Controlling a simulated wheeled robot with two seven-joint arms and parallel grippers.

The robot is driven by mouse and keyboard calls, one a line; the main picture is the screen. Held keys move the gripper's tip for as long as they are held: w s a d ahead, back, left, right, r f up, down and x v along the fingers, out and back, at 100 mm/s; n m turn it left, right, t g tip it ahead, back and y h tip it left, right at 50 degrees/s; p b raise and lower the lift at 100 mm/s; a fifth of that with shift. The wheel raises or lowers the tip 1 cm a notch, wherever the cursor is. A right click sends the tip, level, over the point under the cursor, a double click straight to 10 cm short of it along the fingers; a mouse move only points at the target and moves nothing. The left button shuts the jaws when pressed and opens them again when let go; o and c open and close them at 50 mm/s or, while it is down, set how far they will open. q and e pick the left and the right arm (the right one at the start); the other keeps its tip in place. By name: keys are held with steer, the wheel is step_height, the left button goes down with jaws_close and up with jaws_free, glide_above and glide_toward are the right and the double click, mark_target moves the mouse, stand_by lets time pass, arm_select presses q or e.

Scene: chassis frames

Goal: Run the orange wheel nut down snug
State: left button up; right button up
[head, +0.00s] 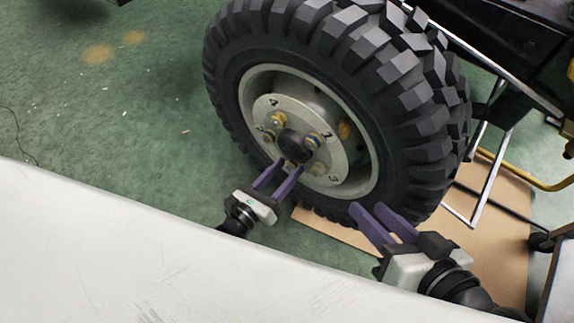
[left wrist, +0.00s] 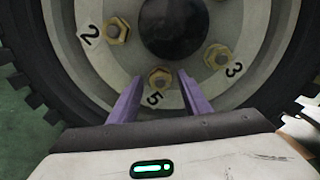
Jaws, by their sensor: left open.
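The wheel (head: 260,85) stands upright with a pale numbered hub plate (head: 262,105), a dark centre cap (head: 291,145) and several nuts. I cannot tell for sure which is the orange wheel nut. My left gripper (head: 288,166) is open, its purple fingers pointing at the hub's lower part. In the left wrist view, the brassy nut by 5 (left wrist: 159,79) appears between its fingertips; contact is unclear. My right gripper (head: 368,206) is open and empty, below the tyre's lower right.
In the left wrist view, other brassy nuts sit by 2 (left wrist: 117,30) and by 3 (left wrist: 217,56). A white surface (head: 120,245) fills the lower left. Cardboard (head: 500,220) lies under the wheel; metal frame bars (head: 487,165) stand at right.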

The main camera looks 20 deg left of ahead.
arm_select(q)
steer(key=c, duration=1.1)
steer(key=shift+o, duration=0.3)
steer(key=m, duration=0.5)
steer(key=shift+m, duration=0.3)
steer(key=o, duration=1)
steer(key=shift+o, duration=0.2)
